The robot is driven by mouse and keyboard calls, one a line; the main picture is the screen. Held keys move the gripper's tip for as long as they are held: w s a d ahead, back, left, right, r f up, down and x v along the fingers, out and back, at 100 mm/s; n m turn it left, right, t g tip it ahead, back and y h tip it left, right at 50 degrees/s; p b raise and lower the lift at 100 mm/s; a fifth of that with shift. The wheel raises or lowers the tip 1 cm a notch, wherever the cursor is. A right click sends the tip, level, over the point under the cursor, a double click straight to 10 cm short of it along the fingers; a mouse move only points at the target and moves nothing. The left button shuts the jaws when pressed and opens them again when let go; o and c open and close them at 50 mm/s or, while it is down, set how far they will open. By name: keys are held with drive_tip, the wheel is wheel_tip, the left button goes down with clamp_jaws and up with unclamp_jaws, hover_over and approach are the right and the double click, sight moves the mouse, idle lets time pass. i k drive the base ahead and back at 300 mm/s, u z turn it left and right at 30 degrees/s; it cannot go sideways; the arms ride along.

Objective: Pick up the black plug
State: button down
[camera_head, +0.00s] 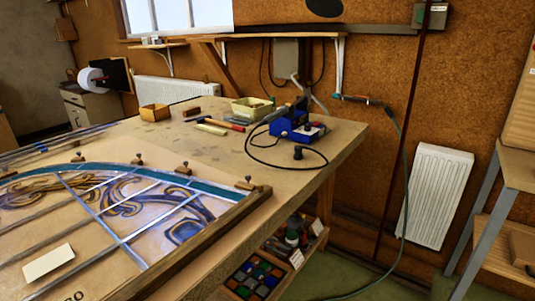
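A small black object that looks like the black plug (298,153) sits on the workbench top (340,140), near its right edge. It is too small to make out its shape well. A thin black cable (262,160) loops around it on the bench. Whether the cable joins it I cannot tell. A blue soldering station (290,124) stands just behind it. My gripper is not in view.
A leaded panel (120,215) fills the bench's left front. A shelf of coloured glass (255,278) is below. Green floor (345,270) lies open at right.

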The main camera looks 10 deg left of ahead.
sight(298, 155)
drive_tip(key=u, duration=0.1)
drive_tip(key=i, duration=1)
drive_tip(key=z, duration=0.1)
